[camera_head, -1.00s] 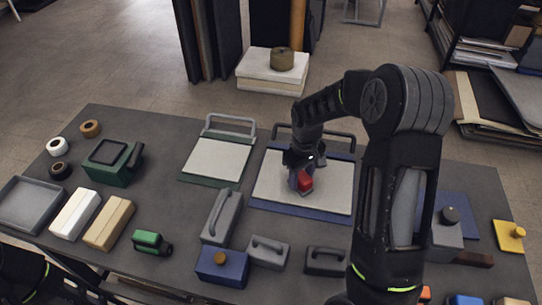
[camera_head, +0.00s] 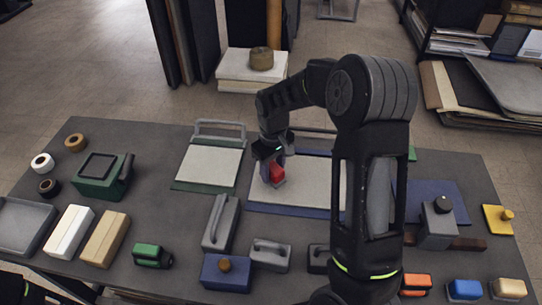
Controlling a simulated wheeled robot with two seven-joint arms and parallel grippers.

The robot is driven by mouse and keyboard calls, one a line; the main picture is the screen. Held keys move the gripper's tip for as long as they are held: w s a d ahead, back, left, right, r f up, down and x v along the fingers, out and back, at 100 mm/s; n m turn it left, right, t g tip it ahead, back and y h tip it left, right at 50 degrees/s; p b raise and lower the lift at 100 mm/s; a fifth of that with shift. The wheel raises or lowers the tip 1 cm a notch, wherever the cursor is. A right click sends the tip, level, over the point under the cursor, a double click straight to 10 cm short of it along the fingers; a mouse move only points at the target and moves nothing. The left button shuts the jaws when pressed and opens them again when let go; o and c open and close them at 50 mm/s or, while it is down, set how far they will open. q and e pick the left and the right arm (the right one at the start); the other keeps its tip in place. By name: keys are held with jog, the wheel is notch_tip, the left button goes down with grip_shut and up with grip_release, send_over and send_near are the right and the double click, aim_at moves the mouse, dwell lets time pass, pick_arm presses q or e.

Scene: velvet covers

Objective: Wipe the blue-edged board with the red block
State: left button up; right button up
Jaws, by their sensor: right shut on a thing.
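The blue-edged board (camera_head: 310,184) lies flat on the grey table, with a pale face and a dark handle at its far edge. My right arm covers its right part. My right gripper (camera_head: 270,169) is shut on the red block (camera_head: 277,174) over the left part of the board. The block seems to be at the board's surface, but I cannot tell whether it touches. My left arm shows only as a dark piece at the lower left corner, and its gripper is out of view.
A green-edged board (camera_head: 209,164) lies just left of the blue-edged one. Grey handled tools (camera_head: 221,223) and a dark blue block with a knob (camera_head: 226,272) stand in front. A green stamp-like box (camera_head: 103,175) and tape rolls (camera_head: 75,142) are at the left.

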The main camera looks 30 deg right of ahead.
jog(key=shift+r, duration=0.7)
jog(key=shift+w+r+p, duration=0.15)
jog(key=shift+r+p, duration=0.55)
jog(key=shift+p, duration=0.1)
jog(key=shift+r+p, duration=0.8)
jog(key=shift+r, duration=0.45)
